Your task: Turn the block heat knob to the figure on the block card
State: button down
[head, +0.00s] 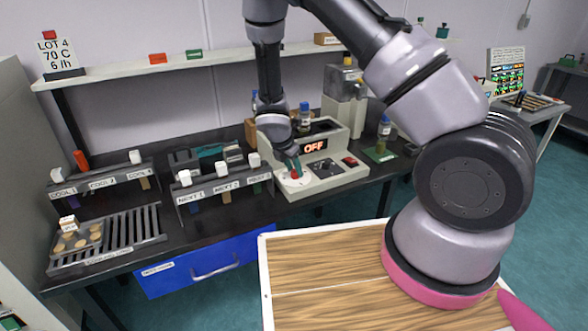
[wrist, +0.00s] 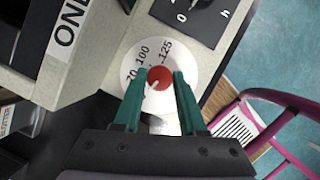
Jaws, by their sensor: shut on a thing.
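The block heat knob (wrist: 159,78) is red and sits on a round white dial (wrist: 193,62) on the machine's front panel. The dial figures 100 and 125 show; others are partly hidden. A pale mark on the knob points to the lower left in the wrist view. My gripper (wrist: 164,76) is shut on the knob, one green finger on each side. In the head view my gripper (head: 293,167) reaches down to the dial, largely covering the knob. A card (head: 55,57) on the shelf at the far left reads LOT 4, 70 C, 6 h.
The machine (head: 340,176) has a display (head: 314,148) reading OFF and a dark timer panel (head: 322,168) beside the dial. A labelled rack (head: 222,186) stands close on the left. A bottle (head: 304,116) stands behind. A wooden-topped table (head: 320,285) is in front.

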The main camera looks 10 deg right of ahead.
jog(key=m+g, duration=0.1)
jog(key=m, duration=0.1)
jog(key=m+g, duration=0.1)
jog(key=m, duration=0.2)
jog(key=shift+w+m+h, duration=0.15)
jog(key=shift+m+h, duration=0.15)
jog(key=m+g, duration=0.1)
jog(key=m, duration=0.3)
jog(key=shift+w+g, duration=0.1)
jog(key=shift+g, duration=0.3)
jog(key=m+g, duration=0.1)
jog(key=m, duration=0.4)
jog(key=shift+w+m+g, duration=0.15)
jog(key=shift+m+g, duration=0.25)
jog(key=m+g+y, duration=0.1)
jog(key=m, duration=0.3)
jog(key=shift+y, duration=0.4)
jog(key=shift+m, duration=0.3)
jog(key=shift+c, duration=2.4)
grip_release()
jog(key=shift+d, duration=0.1)
